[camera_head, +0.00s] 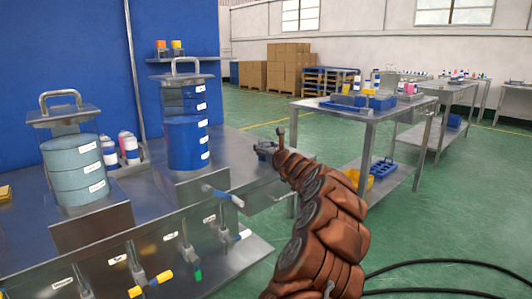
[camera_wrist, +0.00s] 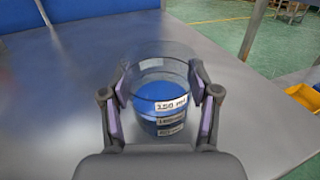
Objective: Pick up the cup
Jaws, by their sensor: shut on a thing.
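The cup (camera_wrist: 158,104) is clear, with blue contents and several white volume labels, the top one reading 150 ml. It shows in the middle of the wrist view, upright between the fingers of my gripper (camera_wrist: 163,88). The dark fingers with purple pads are shut on its left and right sides. Whether the cup's base touches the bench is unclear.
The metal bench (camera_head: 235,150) carries a blue tank (camera_head: 188,142) and a grey-green tank (camera_head: 75,170), with valves along its front. A second metal table (camera_head: 345,111) with supplies stands at the right. Bare bench surrounds the cup in the wrist view.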

